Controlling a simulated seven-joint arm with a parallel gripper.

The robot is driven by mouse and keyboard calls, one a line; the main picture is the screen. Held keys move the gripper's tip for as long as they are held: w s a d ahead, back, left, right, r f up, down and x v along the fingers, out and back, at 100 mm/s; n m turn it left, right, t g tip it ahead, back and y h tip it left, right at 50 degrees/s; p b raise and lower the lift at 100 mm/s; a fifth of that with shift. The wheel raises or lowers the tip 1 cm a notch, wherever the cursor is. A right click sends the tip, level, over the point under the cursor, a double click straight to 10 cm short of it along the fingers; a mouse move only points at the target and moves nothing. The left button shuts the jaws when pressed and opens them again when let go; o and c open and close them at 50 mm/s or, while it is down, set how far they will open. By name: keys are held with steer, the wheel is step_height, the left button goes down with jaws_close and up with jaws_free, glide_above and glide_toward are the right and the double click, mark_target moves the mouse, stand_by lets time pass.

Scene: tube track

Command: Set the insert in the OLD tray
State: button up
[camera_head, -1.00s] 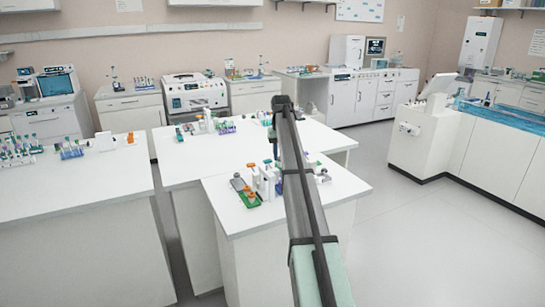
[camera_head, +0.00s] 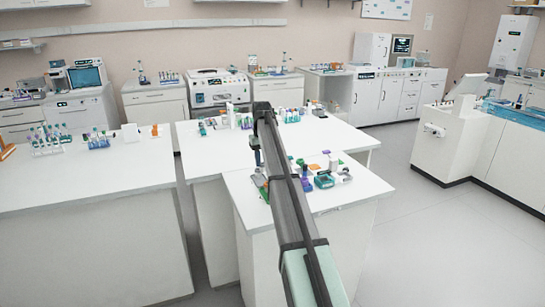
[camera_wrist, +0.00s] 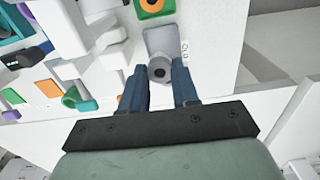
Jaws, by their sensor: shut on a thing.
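My gripper (camera_wrist: 163,75) shows in the wrist view with its two blue fingers on either side of a grey round insert (camera_wrist: 159,70) with a dark centre hole. It holds the insert over the near end of a grey tray (camera_wrist: 160,38). I cannot tell whether the insert touches the tray. A small white label (camera_wrist: 185,50) with dark letters sits at the tray's right side; it is hard to read. A green tray with an orange ring (camera_wrist: 152,5) is just beyond. In the head view my arm hides most of the gripper and the grey tray.
White fixtures (camera_wrist: 95,45) and several coloured parts crowd the left of the wrist view. The white bench (camera_wrist: 215,40) is bare right of the tray, up to its edge. In the head view, a green-teal item (camera_head: 324,181) stands right of my arm.

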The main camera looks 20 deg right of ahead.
mark_target(262, 166)
steer(key=shift+a+f, duration=0.15)
steer(key=shift+a, duration=0.1)
steer(key=shift+f, duration=2.3)
steer(key=shift+f, duration=0.15)
stand_by(0.5)
steer(key=o, duration=0.9)
step_height(262, 166, up, 14)
steer(key=shift+f, duration=0.1)
stand_by(0.6)
